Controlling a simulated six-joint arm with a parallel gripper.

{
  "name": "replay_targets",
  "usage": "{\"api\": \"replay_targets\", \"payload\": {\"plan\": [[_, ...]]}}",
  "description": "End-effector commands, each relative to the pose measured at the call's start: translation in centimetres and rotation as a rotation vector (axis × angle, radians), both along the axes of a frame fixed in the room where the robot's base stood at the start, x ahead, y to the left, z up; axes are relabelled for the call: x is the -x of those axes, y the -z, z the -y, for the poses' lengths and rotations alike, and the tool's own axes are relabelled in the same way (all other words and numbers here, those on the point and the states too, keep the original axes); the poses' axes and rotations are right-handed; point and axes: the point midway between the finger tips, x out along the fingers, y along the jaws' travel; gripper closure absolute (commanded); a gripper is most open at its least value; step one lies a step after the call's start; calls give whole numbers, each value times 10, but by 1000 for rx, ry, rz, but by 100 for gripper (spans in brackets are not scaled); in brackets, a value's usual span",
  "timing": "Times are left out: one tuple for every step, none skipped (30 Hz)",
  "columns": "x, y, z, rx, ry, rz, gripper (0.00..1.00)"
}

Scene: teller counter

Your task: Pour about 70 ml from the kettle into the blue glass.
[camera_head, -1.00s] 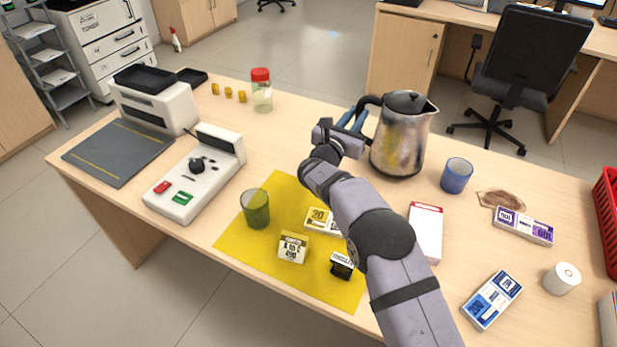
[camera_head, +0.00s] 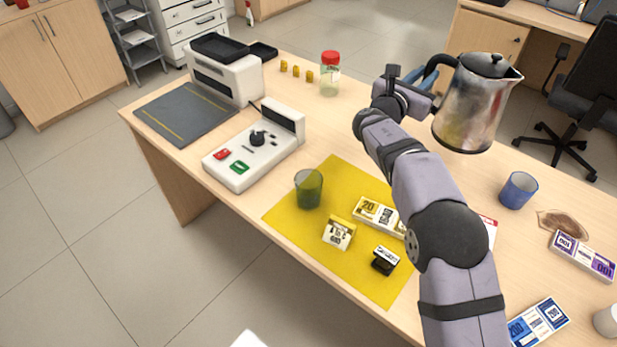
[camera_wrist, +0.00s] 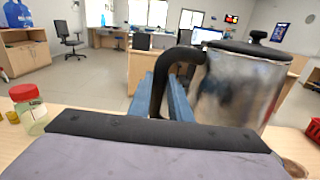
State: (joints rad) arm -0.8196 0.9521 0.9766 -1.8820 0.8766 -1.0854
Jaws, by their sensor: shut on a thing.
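The metal kettle (camera_head: 470,108) with a black lid and handle is held up in the air above the counter, about upright, its spout to the right. My gripper (camera_head: 430,77) is shut on the kettle's black handle; its blue fingers also show in the wrist view (camera_wrist: 168,98), on either side of the handle. The blue glass (camera_head: 518,190) stands upright on the counter, to the right of and nearer than the kettle. Its inside cannot be made out clearly. The wrist view shows the kettle (camera_wrist: 240,85) close at right but not the blue glass.
A brown patch (camera_head: 562,224) lies beside the blue glass. A red-lidded jar (camera_head: 329,75) stands at the back. A white device (camera_head: 254,150) is at left.

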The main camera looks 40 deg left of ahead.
Motion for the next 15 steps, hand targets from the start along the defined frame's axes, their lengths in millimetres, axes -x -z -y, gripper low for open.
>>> {"api": "replay_targets", "payload": {"plan": [[4, -8, -6, 2, -8, 12, 100], [8, -8, -11, 2, -15, 12, 100], [12, -8, -15, 2, -22, 12, 100], [14, -8, -19, 2, -27, 11, 100], [18, -8, -23, 1, -33, 11, 100], [23, -8, -31, 1, -44, 12, 100], [27, -8, -36, 0, -51, 11, 100], [32, -8, -41, -1, -59, 10, 100], [39, -8, -49, -1, -72, 10, 100], [44, -8, -55, -2, -82, 9, 100], [50, -8, -62, -2, -92, 8, 100], [58, -8, -71, -2, -105, 9, 100], [64, -8, -78, -4, -116, 8, 100], [70, -7, -84, -5, -127, 8, 100], [79, -7, -92, -6, -140, 7, 100]]}}
